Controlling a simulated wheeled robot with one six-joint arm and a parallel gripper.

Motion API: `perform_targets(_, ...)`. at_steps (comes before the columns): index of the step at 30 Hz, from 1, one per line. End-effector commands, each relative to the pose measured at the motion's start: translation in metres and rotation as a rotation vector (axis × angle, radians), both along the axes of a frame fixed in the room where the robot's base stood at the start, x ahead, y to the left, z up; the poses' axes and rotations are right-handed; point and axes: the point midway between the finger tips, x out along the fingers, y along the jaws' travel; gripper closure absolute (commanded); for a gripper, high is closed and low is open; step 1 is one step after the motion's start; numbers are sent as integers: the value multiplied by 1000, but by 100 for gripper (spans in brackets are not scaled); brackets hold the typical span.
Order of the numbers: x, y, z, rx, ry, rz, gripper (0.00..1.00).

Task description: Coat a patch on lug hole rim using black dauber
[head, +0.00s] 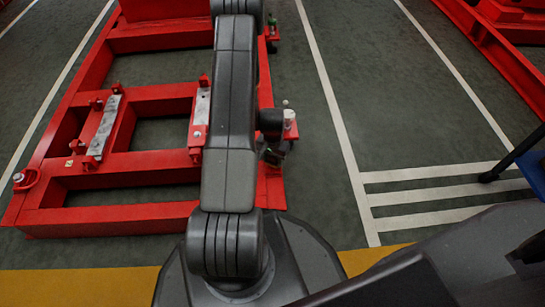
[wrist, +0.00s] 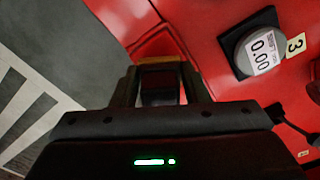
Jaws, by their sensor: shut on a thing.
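My gripper (wrist: 160,72) shows in the wrist view, its two dark fingers closed on a dark block, which I take to be the black dauber (wrist: 158,88). A brown-orange strip lies across the far end of the fingers, close to a red surface (wrist: 215,75). Whether the dauber touches that surface cannot be told. In the head view my arm hides most of the gripper, beside the right side of the red frame (head: 120,218). A red lug (head: 25,179) sticks out at the frame's left corner. No lug hole rim shows clearly near the gripper.
A small white-topped item (head: 289,116) stands on a red bracket by my wrist. A green item (head: 271,20) stands farther back.

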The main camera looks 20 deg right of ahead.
Motion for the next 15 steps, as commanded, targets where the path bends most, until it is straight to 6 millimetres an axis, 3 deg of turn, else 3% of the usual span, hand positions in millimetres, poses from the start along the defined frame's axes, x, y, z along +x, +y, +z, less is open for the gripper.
perform_targets(15, 14, -4, 1, 0, -1, 1, 77)
